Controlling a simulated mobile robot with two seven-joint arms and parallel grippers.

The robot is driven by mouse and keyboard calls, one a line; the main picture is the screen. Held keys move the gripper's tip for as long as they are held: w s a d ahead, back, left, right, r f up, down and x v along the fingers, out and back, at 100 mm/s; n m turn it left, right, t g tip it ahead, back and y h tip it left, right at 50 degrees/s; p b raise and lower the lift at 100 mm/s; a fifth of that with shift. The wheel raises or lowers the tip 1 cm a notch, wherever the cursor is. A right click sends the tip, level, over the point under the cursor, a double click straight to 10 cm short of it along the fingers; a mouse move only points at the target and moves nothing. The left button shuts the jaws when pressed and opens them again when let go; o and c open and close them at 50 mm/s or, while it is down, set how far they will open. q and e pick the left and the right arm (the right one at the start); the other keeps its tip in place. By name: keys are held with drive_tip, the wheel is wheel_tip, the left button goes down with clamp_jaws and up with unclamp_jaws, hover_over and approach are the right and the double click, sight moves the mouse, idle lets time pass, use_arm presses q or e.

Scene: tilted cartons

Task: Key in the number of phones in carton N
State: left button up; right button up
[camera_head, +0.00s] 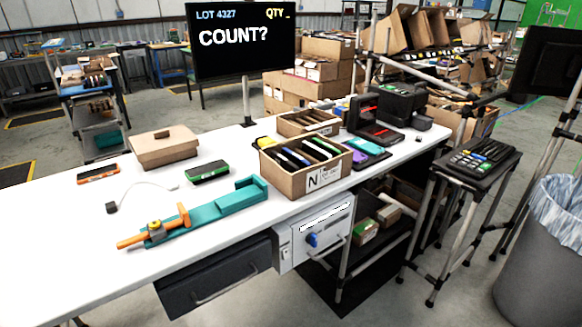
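Carton N (285,182) is an open cardboard box on the white table, with a white label marked N on its front. Several dark, flat, phone-like items (296,155) stand in it on edge between dividers; I cannot tell their exact number from here. A black keypad (478,157) with several coloured keys sits on a stand at the right. A black screen (236,45) behind the table reads "LOT 4327", "QTY _" and "COUNT?". Neither of my grippers is in view.
On the table (60,240) are a second open carton (308,122), a closed brown box (163,147), a teal-and-orange tool (195,213), a green-and-black item (207,172) and dark devices (390,103). A lined bin (545,255) stands at right. The table's left front is clear.

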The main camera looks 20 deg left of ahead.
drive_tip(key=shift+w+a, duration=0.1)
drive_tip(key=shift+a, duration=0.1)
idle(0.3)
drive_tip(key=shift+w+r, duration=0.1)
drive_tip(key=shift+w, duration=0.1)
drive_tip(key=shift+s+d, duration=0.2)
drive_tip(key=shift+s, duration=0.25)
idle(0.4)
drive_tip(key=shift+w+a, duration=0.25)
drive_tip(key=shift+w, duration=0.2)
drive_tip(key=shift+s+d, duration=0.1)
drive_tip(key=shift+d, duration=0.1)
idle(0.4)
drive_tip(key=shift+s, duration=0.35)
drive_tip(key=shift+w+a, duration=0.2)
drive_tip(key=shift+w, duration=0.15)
